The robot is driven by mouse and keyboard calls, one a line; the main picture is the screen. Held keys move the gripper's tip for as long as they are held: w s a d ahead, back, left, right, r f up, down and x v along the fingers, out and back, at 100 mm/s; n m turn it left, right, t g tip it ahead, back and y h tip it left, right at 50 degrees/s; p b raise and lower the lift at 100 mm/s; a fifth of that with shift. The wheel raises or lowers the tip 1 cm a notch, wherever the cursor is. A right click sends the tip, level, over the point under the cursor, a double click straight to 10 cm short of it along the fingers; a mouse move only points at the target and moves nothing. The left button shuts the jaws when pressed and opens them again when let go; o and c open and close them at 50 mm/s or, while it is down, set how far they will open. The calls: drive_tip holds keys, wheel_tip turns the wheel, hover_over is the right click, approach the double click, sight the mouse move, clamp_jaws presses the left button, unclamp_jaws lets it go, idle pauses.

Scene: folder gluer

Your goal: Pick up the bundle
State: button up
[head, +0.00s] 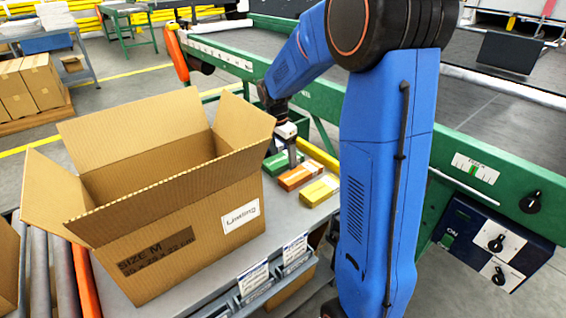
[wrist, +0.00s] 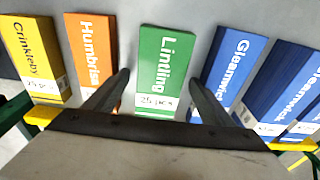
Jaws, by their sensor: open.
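Flat bundles lie in a row on a grey table. In the wrist view a green bundle marked Lintling (wrist: 166,62) lies in the middle, between the two fingers of my gripper (wrist: 157,77). The fingers are open and nothing is held. An orange bundle marked Humbrise (wrist: 92,60) is left of it. A blue bundle marked Gleamwick (wrist: 228,65) is right of it. In the head view my gripper (head: 292,157) points down over the row, at the green bundle (head: 276,164) and the orange bundle (head: 300,175). The fingertips' exact height cannot be told.
An open cardboard box (head: 190,240) with a Lintling label stands beside the row. A yellow bundle (head: 320,189) lies at one end; more blue bundles (wrist: 285,80) lie at the other. A green machine rail (head: 480,180) runs behind the table. Rollers (head: 38,265) are at left.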

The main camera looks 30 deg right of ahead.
drive_tip(key=c, duration=1.3)
drive_tip(key=shift+o, duration=0.2)
drive_tip(key=shift+r, duration=0.1)
